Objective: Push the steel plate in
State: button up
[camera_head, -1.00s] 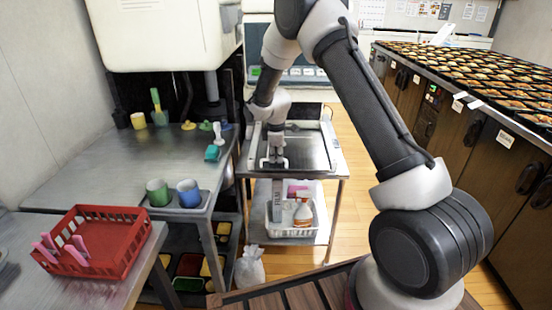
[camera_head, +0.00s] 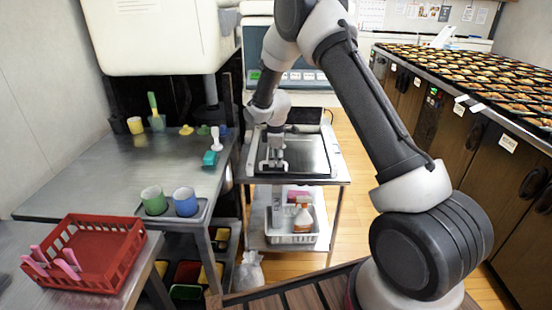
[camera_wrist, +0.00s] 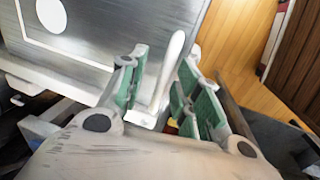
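The steel plate (camera_head: 305,150) lies flat on top of a small metal cart, inside a light frame. It also fills the upper left of the wrist view (camera_wrist: 100,62), with a white disc and a white outline on it. A white handle (camera_wrist: 170,60) rises from a small white block near the plate's edge. My gripper (camera_head: 273,165) is low at the plate's front left. In the wrist view my gripper's green-padded fingers (camera_wrist: 163,85) are apart, with the handle between them. A gap shows between the handle and the right finger. Contact with the left finger is unclear.
A lower shelf of the cart holds a white basket (camera_head: 292,238) with a spray bottle. To the left, a steel counter (camera_head: 105,180) bears green and blue cups, and a red basket (camera_head: 100,285) stands closer. A long counter of bento trays (camera_head: 490,85) is at right.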

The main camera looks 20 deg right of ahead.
notch_tip(320, 180, up, 12)
jog(key=s, duration=0.2)
jog(key=shift+s+a, duration=0.15)
jog(key=shift+a, duration=0.2)
jog(key=shift+f, duration=0.15)
jog(key=s+d+f+m+g, duration=0.2)
jog(key=s+m, duration=0.3)
jog(key=s, duration=0.2)
jog(key=s+d+r+m+t, duration=0.1)
jog(key=s+d+r+m, duration=0.2)
jog(key=s+r, duration=0.4)
jog(key=s+d+r+m+t, duration=0.2)
jog(key=s+r, duration=0.5)
jog(key=s, duration=0.8)
jog(key=s+d+r+m+t, duration=0.1)
jog(key=s+d+r+m, duration=0.3)
jog(key=s+r, duration=0.3)
jog(key=shift+s+d+r+y, duration=0.2)
jog(key=shift+s+d+y, duration=0.1)
jog(key=shift+s, duration=2.25)
